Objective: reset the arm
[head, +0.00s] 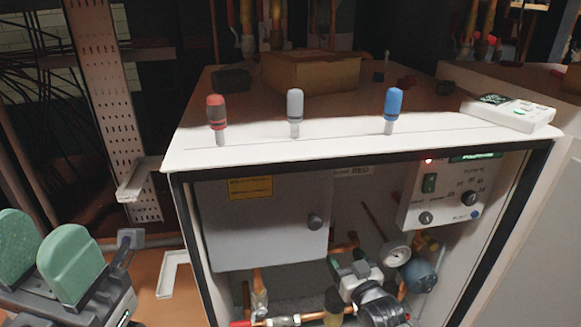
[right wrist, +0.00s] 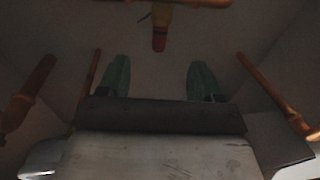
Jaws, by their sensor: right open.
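My right gripper (head: 355,267) is low inside the open white cabinet, among pipes and fittings, partly hard to make out. In the right wrist view its two green fingers (right wrist: 155,78) stand wide apart with nothing between them. A yellow and red fitting (right wrist: 159,30) shows ahead of them, apart from the fingers. My left gripper (head: 42,245) is at the lower left of the head view, outside the cabinet. Its two green finger pads are apart and no object shows between them.
Copper pipes (right wrist: 27,98) flank the right gripper on both sides. The cabinet has a grey inner box (head: 265,225), a pressure gauge (head: 397,254) and a control panel (head: 447,195). Red, grey and blue screwdrivers (head: 393,110) stand on its top, near a handheld meter (head: 508,112).

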